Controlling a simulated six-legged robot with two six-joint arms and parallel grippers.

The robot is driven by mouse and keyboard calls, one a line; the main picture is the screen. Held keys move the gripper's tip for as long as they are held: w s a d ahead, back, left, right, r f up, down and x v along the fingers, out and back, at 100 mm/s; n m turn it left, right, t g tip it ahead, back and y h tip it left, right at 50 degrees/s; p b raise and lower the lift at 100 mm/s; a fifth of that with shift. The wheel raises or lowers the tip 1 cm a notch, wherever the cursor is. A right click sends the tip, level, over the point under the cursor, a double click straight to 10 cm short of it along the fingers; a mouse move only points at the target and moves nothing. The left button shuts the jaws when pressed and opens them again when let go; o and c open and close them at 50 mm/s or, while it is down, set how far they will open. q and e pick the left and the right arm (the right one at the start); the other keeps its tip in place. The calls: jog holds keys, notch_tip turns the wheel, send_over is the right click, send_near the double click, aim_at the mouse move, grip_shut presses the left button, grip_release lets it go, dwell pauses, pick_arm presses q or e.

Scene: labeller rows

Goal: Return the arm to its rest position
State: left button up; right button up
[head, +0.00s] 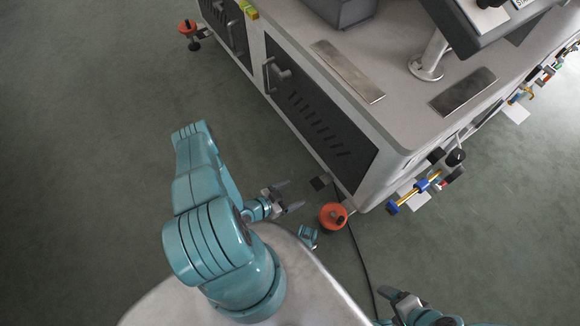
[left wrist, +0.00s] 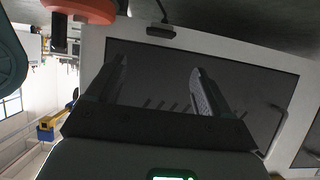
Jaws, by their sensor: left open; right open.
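My left arm (head: 215,225) is teal and stands folded over my own base in the head view. My left gripper (head: 290,194) is open and empty, its two grey fingers apart, over the floor in front of the labeller machine. In the left wrist view the open left gripper (left wrist: 160,78) has nothing between its fingers, with the machine's dark vented door panel (left wrist: 270,85) behind it. My right gripper (head: 392,299) is open near the bottom edge of the head view; its fingertips are partly visible and I see nothing held.
The pale labeller machine (head: 395,120) fills the upper right. It stands on orange feet, one near my left gripper (head: 333,216) and one at upper left (head: 187,28). Blue and yellow fittings (head: 422,189) stick out at its side. A dark cable (head: 362,260) crosses the floor. Floor at left is clear.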

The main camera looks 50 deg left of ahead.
pick_arm(q)
jog(key=w+d+r+g+h, duration=0.3)
jog(key=w+d+r+g, duration=0.25)
jog(key=d, duration=0.35)
jog(key=s+d+r+n+g, duration=0.3)
jog(key=s+d+r+g, duration=0.4)
jog(key=s+d+r, duration=0.35)
notch_tip(320, 180, up, 27)
jog(key=w+p, duration=0.2)
jog(key=p, duration=2.4)
jog(key=shift+w+d, duration=0.15)
jog(key=shift+d, duration=0.1)
